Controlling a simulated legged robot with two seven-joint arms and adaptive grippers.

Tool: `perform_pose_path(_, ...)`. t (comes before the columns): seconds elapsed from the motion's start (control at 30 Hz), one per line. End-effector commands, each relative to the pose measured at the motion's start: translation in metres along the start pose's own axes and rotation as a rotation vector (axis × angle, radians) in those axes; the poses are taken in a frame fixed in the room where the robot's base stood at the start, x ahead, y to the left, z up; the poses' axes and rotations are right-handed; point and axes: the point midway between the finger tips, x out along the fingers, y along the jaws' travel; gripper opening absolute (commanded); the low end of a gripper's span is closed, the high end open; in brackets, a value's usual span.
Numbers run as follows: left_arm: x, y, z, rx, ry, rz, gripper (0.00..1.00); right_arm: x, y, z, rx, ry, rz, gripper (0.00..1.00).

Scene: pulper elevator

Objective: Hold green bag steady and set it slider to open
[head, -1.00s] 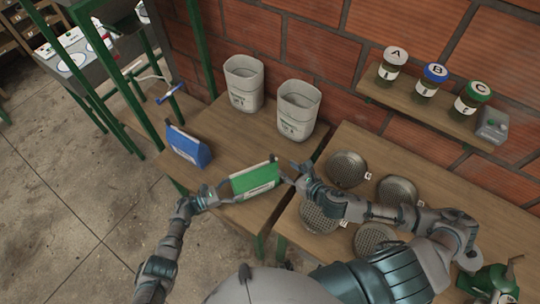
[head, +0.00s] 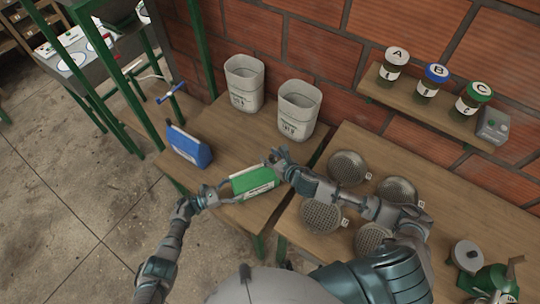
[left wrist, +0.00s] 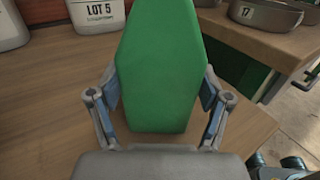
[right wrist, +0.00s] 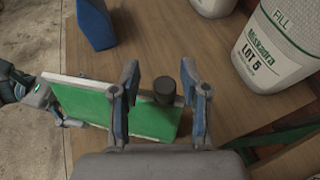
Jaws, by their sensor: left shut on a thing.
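The green bag (head: 255,183) stands near the front of the wooden table. It also shows in the left wrist view (left wrist: 160,70), with my left gripper (left wrist: 160,105) shut on its end, one finger on each side. In the head view my left gripper (head: 222,193) is at the bag's left end. My right gripper (head: 277,160) is over the bag's upper right end. In the right wrist view my right gripper (right wrist: 162,95) is open, with the dark knob-like slider (right wrist: 164,89) between its fingers and gaps on both sides. The bag's white-edged green side (right wrist: 85,100) lies beyond.
A blue bag (head: 188,146) stands to the left. Two white bins (head: 244,82) (head: 298,108) stand behind. Several round sieves (head: 347,168) lie on the right table. A wall shelf holds jars A, B and C (head: 433,75). Bare tabletop (head: 228,135) lies between bags and bins.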

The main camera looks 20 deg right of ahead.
Motion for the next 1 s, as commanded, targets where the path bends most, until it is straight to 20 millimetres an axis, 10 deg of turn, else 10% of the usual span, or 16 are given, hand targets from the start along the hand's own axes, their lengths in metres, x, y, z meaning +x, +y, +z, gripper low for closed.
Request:
perform_pose_path(0.17, 0.001, 0.0, -0.001, 0.0, 0.001, -0.001, 0.17, 0.0, 0.0, 0.0, 0.0, 0.0, 0.0, 0.0)
perform_pose_path(0.47, 0.001, -0.001, 0.0, 0.0, 0.001, -0.001, 0.17, 0.001, 0.006, 0.0, 0.001, 0.0, 0.002, 0.0)
perform_pose_path(1.0, 0.001, -0.001, 0.0, 0.001, -0.001, -0.003, 0.17, 0.029, 0.136, 0.01, 0.003, 0.003, 0.003, 0.0)
